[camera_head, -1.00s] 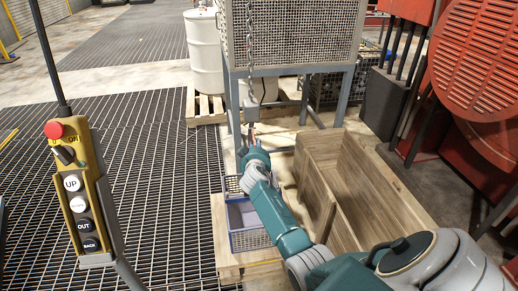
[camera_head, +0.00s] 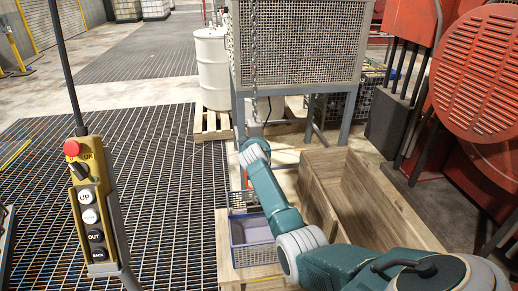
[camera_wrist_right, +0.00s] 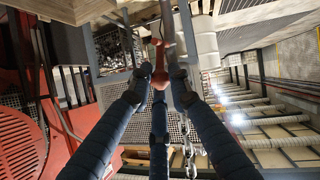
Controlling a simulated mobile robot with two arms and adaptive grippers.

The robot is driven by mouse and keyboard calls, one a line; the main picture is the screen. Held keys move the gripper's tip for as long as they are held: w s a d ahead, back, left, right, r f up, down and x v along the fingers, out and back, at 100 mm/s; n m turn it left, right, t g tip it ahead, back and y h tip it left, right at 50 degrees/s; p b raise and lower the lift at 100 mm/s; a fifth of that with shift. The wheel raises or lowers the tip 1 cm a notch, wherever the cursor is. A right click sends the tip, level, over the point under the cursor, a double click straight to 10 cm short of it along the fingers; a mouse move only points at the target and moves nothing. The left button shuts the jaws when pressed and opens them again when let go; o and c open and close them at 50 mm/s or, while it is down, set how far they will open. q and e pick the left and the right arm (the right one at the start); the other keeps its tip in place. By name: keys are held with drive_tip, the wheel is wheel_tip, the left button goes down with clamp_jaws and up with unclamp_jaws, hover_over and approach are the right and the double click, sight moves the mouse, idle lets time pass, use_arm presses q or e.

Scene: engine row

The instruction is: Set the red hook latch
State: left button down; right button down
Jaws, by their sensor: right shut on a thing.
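In the right wrist view, the fingers of my right gripper (camera_wrist_right: 160,88) are closed around a red hook part (camera_wrist_right: 160,77). A chain (camera_wrist_right: 188,150) runs beside the fingers there. Whether the latch is closed cannot be told. In the head view, my right arm reaches in from the lower right; its gripper is mostly hidden behind the wrist. The hanging chain (camera_head: 253,50) comes down to a grey block (camera_head: 254,129) just above that wrist. My left gripper is not in view.
A yellow pendant (camera_head: 90,205) hangs at the left. A blue basket (camera_head: 234,243) and an open wooden crate (camera_head: 315,198) stand below my arm. A mesh cage (camera_head: 300,40) on legs and a white drum (camera_head: 211,65) stand behind. Red machinery (camera_head: 485,75) is at the right. Grating at left is clear.

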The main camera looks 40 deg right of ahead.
drive_tip(key=shift+w+d+r, duration=0.15)
drive_tip(key=shift+w+r, duration=0.05)
drive_tip(key=shift+r, duration=0.35)
drive_tip(key=shift+w+d+r, duration=0.15)
drive_tip(key=shift+r, duration=0.35)
drive_tip(key=c, duration=1.6)
unclamp_jaws()
drive_tip(key=shift+c, duration=0.2)
drive_tip(key=shift+o, duration=0.3)
drive_tip(key=shift+w+f, duration=0.1)
drive_tip(key=shift+f, duration=0.3)
drive_tip(key=v, duration=1.2)
drive_tip(key=shift+r, duration=0.25)
drive_tip(key=shift+w, duration=0.1)
